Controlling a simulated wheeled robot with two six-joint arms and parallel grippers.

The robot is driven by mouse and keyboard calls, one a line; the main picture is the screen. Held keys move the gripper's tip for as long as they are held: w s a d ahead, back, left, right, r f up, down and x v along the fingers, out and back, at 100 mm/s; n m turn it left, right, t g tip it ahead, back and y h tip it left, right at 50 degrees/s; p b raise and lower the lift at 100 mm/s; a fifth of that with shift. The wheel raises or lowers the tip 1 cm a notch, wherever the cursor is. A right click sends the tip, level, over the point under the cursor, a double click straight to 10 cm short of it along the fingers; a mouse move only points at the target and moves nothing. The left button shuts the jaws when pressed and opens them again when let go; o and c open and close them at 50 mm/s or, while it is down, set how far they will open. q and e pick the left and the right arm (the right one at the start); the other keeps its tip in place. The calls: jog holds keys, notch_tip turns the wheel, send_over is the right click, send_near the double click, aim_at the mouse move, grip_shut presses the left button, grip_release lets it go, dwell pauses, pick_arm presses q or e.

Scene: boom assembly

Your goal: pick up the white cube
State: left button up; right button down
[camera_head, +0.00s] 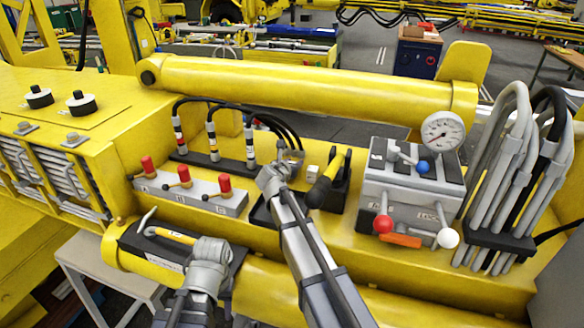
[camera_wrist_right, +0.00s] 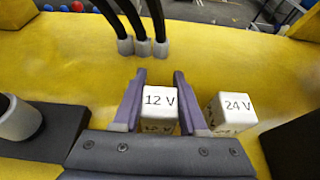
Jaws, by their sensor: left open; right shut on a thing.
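My right gripper (camera_wrist_right: 158,100) is shut on a white cube marked "12 V" (camera_wrist_right: 158,98), one finger on each side of it. I cannot tell whether this cube is touching the yellow surface. A second white cube marked "24 V" (camera_wrist_right: 232,112) stands just to the right, apart from the fingers. In the head view my right gripper (camera_head: 289,160) is above the yellow boom, with a white cube (camera_head: 312,173) beside it; the held cube is mostly hidden there. My left gripper (camera_head: 208,250) is at the lower left, by a black tray; its fingers are hard to make out.
A block with red-topped levers (camera_head: 192,192) lies left of my right gripper, with hose plugs (camera_head: 213,143) behind. A valve box with a gauge (camera_head: 412,185) and hose loops (camera_head: 505,170) stand to the right. A yellow cylinder (camera_head: 310,90) crosses behind.

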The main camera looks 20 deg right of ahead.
jog(key=shift+r+p, duration=0.75)
jog(key=shift+r, duration=0.05)
jog(key=shift+s+a+r+p, duration=0.1)
jog(key=shift+s+r+p, duration=0.1)
jog(key=shift+r+p, duration=1.05)
jog(key=s+a, duration=0.3)
jog(key=s, duration=0.1)
jog(key=s+a, duration=0.3)
jog(key=s, duration=0.2)
jog(key=s+a, duration=0.3)
jog(key=s, duration=0.2)
jog(key=shift+s+a+f+b, duration=0.2)
jog(key=shift+a+f+b, duration=0.1)
jog(key=shift+a, duration=0.05)
jog(key=shift+s+a, duration=0.1)
jog(key=shift+a, duration=0.1)
